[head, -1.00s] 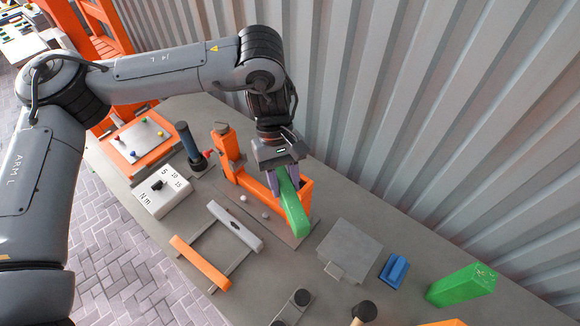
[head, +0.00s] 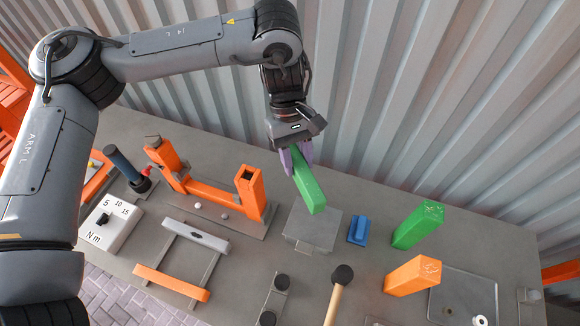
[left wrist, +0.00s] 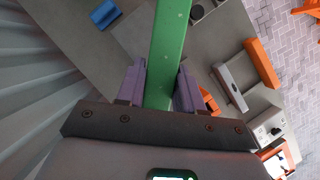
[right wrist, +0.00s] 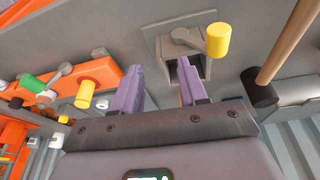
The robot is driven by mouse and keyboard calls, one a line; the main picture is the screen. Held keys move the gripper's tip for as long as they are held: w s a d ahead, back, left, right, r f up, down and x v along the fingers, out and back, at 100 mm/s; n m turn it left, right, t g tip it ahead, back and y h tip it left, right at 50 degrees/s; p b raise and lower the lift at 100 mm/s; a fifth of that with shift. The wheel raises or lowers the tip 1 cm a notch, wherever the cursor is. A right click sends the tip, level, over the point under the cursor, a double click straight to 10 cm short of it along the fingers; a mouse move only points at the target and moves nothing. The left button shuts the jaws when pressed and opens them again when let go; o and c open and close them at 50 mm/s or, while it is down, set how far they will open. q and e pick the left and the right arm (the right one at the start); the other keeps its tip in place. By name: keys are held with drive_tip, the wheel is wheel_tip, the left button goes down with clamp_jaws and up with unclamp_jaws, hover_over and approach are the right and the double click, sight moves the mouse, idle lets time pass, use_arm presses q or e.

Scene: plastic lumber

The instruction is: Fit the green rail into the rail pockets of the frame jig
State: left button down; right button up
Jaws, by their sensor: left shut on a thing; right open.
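The green rail (head: 309,184) hangs tilted from my left gripper (head: 296,158), which is shut on its upper part. Its lower end appears over the grey square block. In the left wrist view the green rail (left wrist: 168,50) runs between the purple fingers (left wrist: 158,85). An orange two-post fixture (head: 212,192), which looks like the frame jig, stands left of the rail. A dark opening shows in the top of its right post; the rail is apart from it. My right gripper (right wrist: 158,88) is open and empty, near a grey square fitting with a yellow knob.
A low frame with a grey bar (head: 196,236) and an orange bar (head: 172,283) lies in front. A corrugated wall stands behind.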

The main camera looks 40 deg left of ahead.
sight(296, 148)
use_arm(q)
drive_tip(key=w+a+r+n+p, duration=0.1)
drive_tip(key=r, duration=0.1)
drive_tip(key=w+a+r+n+t+p, duration=0.1)
drive_tip(key=a+p, duration=0.1)
drive_tip(key=shift+w+a+r+n+h, duration=0.1)
drive_tip(key=shift+w+r+n+h, duration=0.25)
drive_tip(key=shift+n+h, duration=0.05)
drive_tip(key=s+a+f+n+t+p, duration=0.1)
drive_tip(key=s+a+n+p, duration=0.1)
drive_tip(key=s+a+p, duration=0.35)
drive_tip(key=s+a+f+n+t+p, duration=0.1)
drive_tip(key=s+a+n+p, duration=0.15)
drive_tip(key=a, duration=0.55)
drive_tip(key=s+a+n+p, duration=0.2)
drive_tip(key=s+a+p, duration=0.15)
drive_tip(key=a, duration=0.35)
wheel_tip(296, 148, down, 8)
drive_tip(key=b, duration=0.1)
drive_tip(key=shift+a+t, duration=0.3)
drive_tip(key=shift+s+f+b, duration=0.1)
drive_tip(key=shift+f+b, duration=0.05)
drive_tip(key=shift+b, duration=0.3)
